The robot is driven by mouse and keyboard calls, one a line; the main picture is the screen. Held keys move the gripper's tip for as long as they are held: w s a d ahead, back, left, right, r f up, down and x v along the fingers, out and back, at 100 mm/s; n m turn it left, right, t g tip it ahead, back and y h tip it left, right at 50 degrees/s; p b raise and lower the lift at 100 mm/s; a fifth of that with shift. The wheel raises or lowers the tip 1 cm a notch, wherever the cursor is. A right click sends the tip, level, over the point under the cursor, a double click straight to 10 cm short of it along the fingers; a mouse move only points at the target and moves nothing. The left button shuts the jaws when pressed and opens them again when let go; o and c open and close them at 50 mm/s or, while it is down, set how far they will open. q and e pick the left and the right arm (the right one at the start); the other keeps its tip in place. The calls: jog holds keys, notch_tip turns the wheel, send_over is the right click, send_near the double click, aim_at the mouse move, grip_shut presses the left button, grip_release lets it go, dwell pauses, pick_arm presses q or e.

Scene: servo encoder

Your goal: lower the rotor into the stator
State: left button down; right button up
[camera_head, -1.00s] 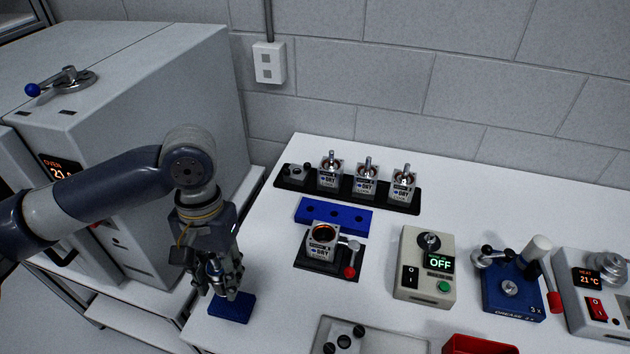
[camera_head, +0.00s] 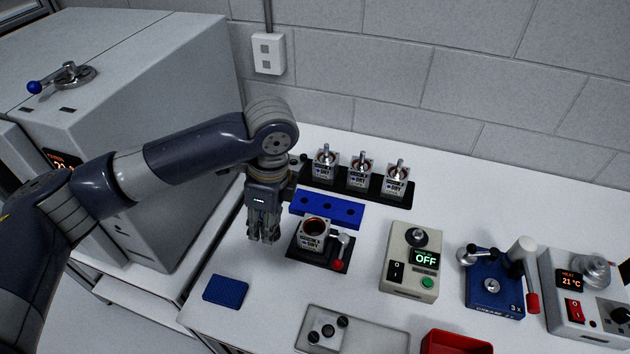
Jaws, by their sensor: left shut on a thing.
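The stator (camera_head: 315,232) is a grey square housing with a round copper-lined opening on top. It sits in a black fixture (camera_head: 303,250) with a red-knobbed lever (camera_head: 340,252) at its right. My left gripper (camera_head: 263,238) points down just left of the stator, apart from its opening. It is shut on the rotor, which the fingers almost wholly hide. My right gripper is not in view.
A blue pad (camera_head: 226,291) lies bare at the front left. A blue block with holes (camera_head: 328,208) lies behind the stator. Several motor units (camera_head: 360,174) stand in a black rack behind. A control box reading OFF (camera_head: 411,262) stands to the right, a grey tray (camera_head: 365,332) in front.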

pick_arm(q)
jog(key=w+d+r+m+t+h+p, duration=0.1)
jog(key=w+d+m+p, duration=0.15)
jog(key=d+m, duration=0.45)
jog(key=w+d+r+m+h+p, duration=0.1)
jog(key=w+d+r+m, duration=0.2)
jog(key=m, duration=0.9)
jog(key=f+b, duration=0.1)
jog(key=f, duration=0.1)
jog(key=f+b, duration=0.2)
jog(key=w+f+b, duration=0.1)
jog(key=shift+a+f, duration=0.25)
jog(key=shift+f, duration=0.15)
jog(key=shift+f, duration=0.2)
jog(key=shift+p, duration=0.6)
jog(key=shift+f, duration=0.15)
jog(key=shift+f+b, duration=0.3)
jog(key=shift+f, duration=0.65)
